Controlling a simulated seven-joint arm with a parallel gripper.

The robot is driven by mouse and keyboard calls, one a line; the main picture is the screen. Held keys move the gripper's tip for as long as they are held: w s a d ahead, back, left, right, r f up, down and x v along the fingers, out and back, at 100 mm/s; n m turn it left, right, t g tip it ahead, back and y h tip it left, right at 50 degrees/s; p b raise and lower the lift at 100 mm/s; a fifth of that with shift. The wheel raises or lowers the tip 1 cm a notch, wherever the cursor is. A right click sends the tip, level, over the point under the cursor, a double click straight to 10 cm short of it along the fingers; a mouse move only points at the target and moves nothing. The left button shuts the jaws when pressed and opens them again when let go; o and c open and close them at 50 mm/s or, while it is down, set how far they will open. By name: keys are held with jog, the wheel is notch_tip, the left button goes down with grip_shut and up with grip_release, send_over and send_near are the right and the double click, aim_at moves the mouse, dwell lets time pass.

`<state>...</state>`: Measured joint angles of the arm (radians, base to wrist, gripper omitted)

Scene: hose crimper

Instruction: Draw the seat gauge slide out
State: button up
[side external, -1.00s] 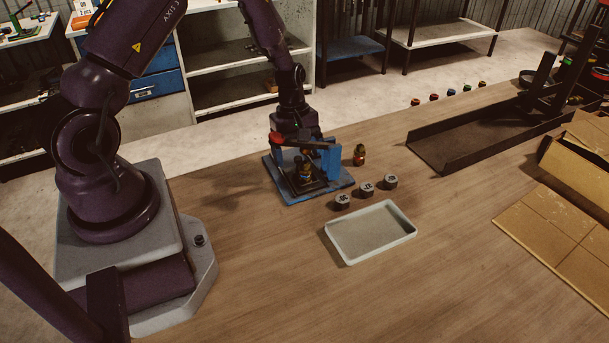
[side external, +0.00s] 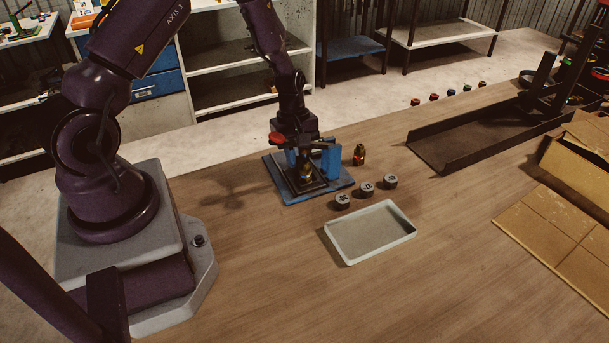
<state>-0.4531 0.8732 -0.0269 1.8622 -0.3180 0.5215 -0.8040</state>
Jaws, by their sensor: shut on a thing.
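The blue hose crimper (side external: 331,163) stands on a blue base plate (side external: 284,193) left of the table's middle. A brass-coloured fitting (side external: 306,173) stands upright in it. My gripper (side external: 302,153) is over the crimper, pointing down, with its fingers low in among the crimper's parts. It is shut on a small part there, which I take to be the seat gauge slide. The slide is hidden by the fingers and the dark parts around them, so I cannot tell how far out it is. A red knob (side external: 277,138) shows at the left beside my gripper.
Three dark marked dies (side external: 367,189) stand in a row right of the crimper, before a pale empty tray (side external: 340,249). Another brass fitting (side external: 359,155) stands behind them. A dark metal trough (side external: 455,160) and cardboard (side external: 560,240) lie right. The front table is clear.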

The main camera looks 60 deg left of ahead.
jog(key=shift+w+a, duration=0.15)
jog(key=shift+a, duration=3.65)
jog(key=o, duration=1.5)
jog(key=shift+r, duration=0.15)
jog(key=shift+r, duration=4.4)
